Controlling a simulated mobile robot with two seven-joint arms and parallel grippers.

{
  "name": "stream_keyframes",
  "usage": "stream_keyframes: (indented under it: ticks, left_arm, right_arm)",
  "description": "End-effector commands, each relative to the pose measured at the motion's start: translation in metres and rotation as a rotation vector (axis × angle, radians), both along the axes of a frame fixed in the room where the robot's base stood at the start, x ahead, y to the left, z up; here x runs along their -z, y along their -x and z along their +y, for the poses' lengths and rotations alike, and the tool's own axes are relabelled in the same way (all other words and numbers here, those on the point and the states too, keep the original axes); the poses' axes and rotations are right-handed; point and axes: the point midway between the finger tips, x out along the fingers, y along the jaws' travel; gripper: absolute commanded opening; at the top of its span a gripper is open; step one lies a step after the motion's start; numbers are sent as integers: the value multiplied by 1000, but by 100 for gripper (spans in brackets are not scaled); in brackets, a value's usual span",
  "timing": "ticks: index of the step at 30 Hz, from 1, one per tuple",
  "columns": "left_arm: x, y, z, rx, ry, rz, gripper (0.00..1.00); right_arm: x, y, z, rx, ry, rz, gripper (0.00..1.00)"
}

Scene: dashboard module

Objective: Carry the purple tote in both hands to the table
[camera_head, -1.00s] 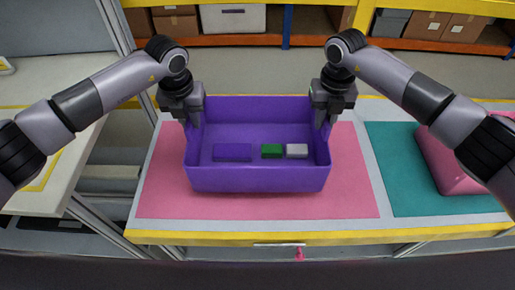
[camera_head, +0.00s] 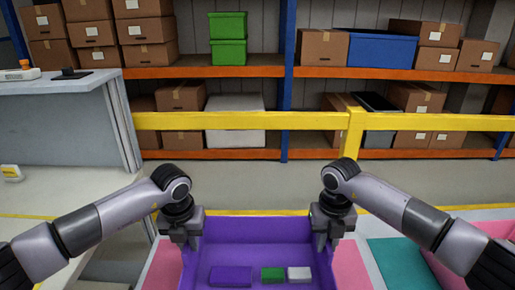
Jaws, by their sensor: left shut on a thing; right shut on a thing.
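The purple tote (camera_head: 258,232) is at the bottom centre of the head view, its near side cut off by the frame edge. Inside it lie a purple block (camera_head: 231,276), a green block (camera_head: 272,274) and a white block (camera_head: 299,273). My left gripper (camera_head: 192,240) is shut on the tote's left wall. My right gripper (camera_head: 322,240) is shut on its right wall. The tote is over a pink mat (camera_head: 350,266); its underside is hidden, so I cannot tell whether it touches the mat.
A teal mat (camera_head: 402,264) and a pink object (camera_head: 448,272) are at the right. A yellow rail (camera_head: 240,120) runs before shelves of cardboard boxes (camera_head: 147,57). A grey-topped counter (camera_head: 60,120) stands at the left. Open floor (camera_head: 270,183) lies between the table and rail.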

Motion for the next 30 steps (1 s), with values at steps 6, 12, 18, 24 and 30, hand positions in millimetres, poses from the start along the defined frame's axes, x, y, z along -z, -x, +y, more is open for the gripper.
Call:
stream_keyframes:
  ticks: [6,12,18,24,30]
  left_arm:
    - [-8,5,0,1,1,-2,0]
    - [-19,15,0,2,2,-2,0]
    - [-32,26,0,1,2,-3,0]
    - [-46,38,0,2,2,-4,0]
    - [-61,50,0,2,3,-3,0]
  right_arm:
    - [-8,5,0,-1,-3,-2,0]
    - [-19,14,0,-1,-2,-3,0]
    - [-32,25,0,-1,-3,-3,0]
    - [-46,37,0,-1,-2,-4,0]
    - [-61,50,0,-2,-2,-3,0]
